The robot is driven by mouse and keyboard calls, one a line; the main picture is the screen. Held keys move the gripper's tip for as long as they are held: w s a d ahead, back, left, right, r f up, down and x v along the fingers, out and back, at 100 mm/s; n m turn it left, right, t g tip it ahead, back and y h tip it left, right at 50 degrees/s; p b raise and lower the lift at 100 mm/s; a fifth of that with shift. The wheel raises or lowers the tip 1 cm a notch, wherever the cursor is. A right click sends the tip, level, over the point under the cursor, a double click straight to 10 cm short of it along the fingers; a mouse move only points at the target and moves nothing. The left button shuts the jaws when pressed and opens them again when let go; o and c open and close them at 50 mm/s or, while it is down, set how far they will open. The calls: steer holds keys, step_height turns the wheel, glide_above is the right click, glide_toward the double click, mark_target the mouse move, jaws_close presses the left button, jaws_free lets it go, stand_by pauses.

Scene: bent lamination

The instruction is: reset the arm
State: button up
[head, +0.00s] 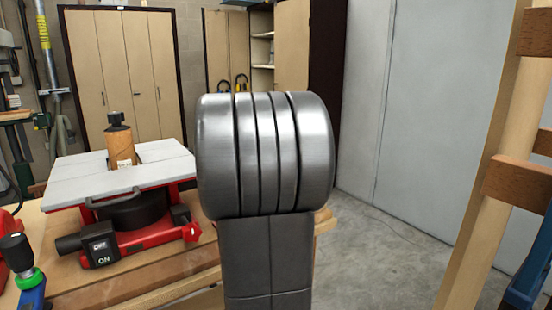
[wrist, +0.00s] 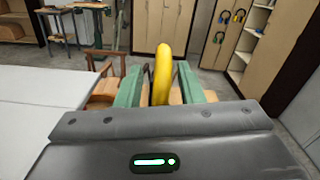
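My gripper (wrist: 161,80) shows in the wrist view as two green fingers standing apart above a dark grey palm. A curved yellow thing (wrist: 163,73) shows upright between the fingers, with a visible gap on each side. I cannot tell whether it is between the fingers or beyond them. In the head view a thick metal joint and dark link of my arm fill the middle. My gripper does not show there.
A red machine with a pale top (head: 70,178) carries a wooden cylinder (head: 120,148) on the wooden bench (head: 150,277) at left. A wooden rack (head: 487,165) stands at right. Ear defenders (wrist: 220,37) hang in the cabinet. Grey floor (head: 385,250) lies open at right of centre.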

step_height(320, 180, down, 4)
steer(key=shift+r+b, duration=0.25)
steer(key=shift+b, duration=1)
steer(key=shift+s+d, duration=0.2)
steer(key=shift+s, duration=0.05)
steer(key=s+d+r+p, duration=0.5)
steer(key=s+r+p, duration=0.1)
steer(key=s, duration=0.1)
steer(key=shift+s+r, duration=0.2)
steer(key=shift+s, duration=0.1)
